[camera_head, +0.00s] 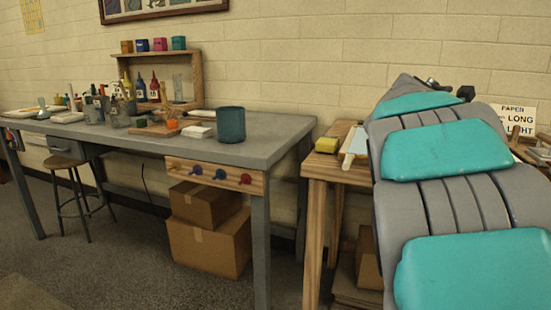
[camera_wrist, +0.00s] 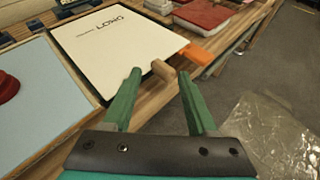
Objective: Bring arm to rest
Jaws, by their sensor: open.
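My arm, grey with teal panels, reaches up across the right side of the head view and covers much of the wooden table (camera_head: 317,165) there. My gripper (camera_wrist: 160,80) shows in the wrist view with its two green fingers spread apart. No held object shows between the fingers. The gripper itself is out of sight in the head view.
A grey workbench (camera_head: 275,128) holds bottles, a dark teal cup (camera_head: 231,124) and a wooden shelf. Cardboard boxes (camera_head: 208,245) and a stool (camera_head: 66,163) stand below. In the wrist view, a light-blue tray (camera_wrist: 35,100) lies left, and clear plastic (camera_wrist: 270,135) covers floor at right.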

